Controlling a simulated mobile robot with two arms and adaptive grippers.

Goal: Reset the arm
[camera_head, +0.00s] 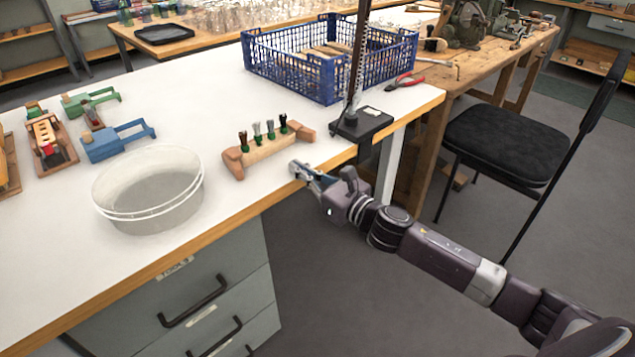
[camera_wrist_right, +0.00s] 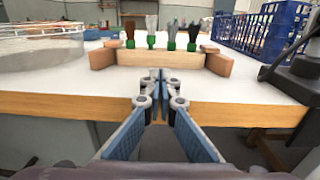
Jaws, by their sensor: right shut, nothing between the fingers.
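My right gripper (camera_head: 301,172) is shut and empty at the front edge of the white table (camera_head: 225,205). Its closed fingertips also show in the right wrist view (camera_wrist_right: 160,80), pointing at a wooden block. That wooden block (camera_head: 265,151) has rounded end pieces and holds several bristle tufts in green sleeves; it also shows in the right wrist view (camera_wrist_right: 160,59). In the head view the fingertips are to the right of and nearer than the block, apart from it. My left gripper is not in view.
A clear round tub (camera_head: 150,205) stands left of the block. A blue crate (camera_head: 290,75) stands behind it. A black stand (camera_head: 362,124) with an upright post is close behind my right gripper. Red pliers (camera_head: 405,81) lie beyond. A black chair (camera_head: 515,145) stands at right.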

